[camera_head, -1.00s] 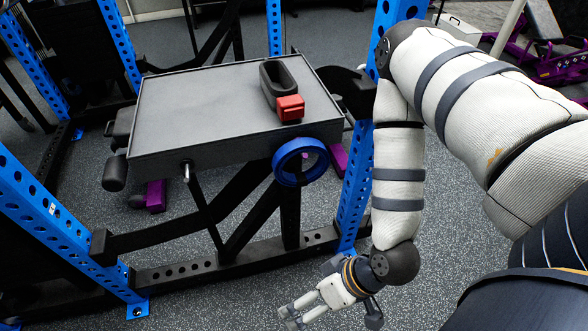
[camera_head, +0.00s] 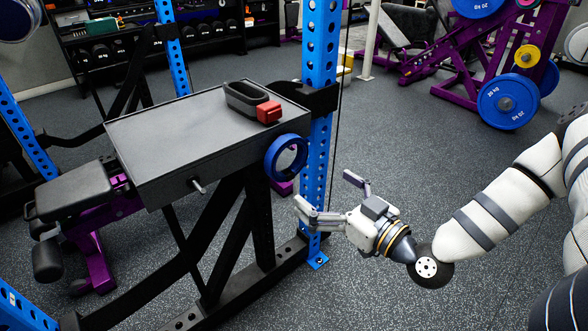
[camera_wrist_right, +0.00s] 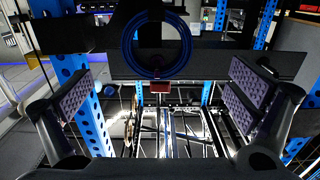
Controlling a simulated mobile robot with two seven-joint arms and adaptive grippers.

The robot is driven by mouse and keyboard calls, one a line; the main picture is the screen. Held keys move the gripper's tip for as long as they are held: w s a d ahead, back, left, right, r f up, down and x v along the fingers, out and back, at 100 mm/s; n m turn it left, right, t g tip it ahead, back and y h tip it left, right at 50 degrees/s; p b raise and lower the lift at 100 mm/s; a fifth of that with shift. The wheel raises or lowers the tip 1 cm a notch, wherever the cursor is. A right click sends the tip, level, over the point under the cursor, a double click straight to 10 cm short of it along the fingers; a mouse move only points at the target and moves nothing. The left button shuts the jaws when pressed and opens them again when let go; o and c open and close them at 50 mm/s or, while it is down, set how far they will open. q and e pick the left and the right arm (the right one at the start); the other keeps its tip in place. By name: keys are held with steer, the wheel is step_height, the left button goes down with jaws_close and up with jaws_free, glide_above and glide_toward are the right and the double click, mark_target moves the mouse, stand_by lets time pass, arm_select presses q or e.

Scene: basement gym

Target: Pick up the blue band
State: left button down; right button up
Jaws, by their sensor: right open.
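The blue band (camera_head: 268,160) is a thick ring at the right front corner of the grey box-like table (camera_head: 165,150). It hangs upright against the table's side; what holds it there is not clear. My right gripper (camera_head: 327,194) is open and empty, to the right of the band and lower in the head view, its fingers spread and apart from it. In the right wrist view the band (camera_wrist_right: 157,76) shows dark blue, above the space between the two open fingers (camera_wrist_right: 160,97). My left gripper is in neither view.
A black open holder (camera_head: 243,99) and a red block (camera_head: 268,112) stand on the table near the band. A blue perforated post (camera_head: 319,70) rises just right of the table. A metal peg (camera_head: 198,186) juts from the table's front. Open floor lies right.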

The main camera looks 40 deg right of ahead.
mark_target(287, 172)
steer(key=w, duration=0.4)
steer(key=w+b, duration=0.1)
steer(key=w, duration=0.3)
steer(key=w+b, duration=0.1)
steer(key=w, duration=0.3)
steer(key=shift+w+a, duration=0.1)
steer(key=shift+a, duration=0.15)
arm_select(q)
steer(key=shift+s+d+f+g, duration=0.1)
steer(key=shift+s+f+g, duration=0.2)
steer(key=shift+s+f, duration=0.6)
arm_select(e)
steer(key=c, duration=1)
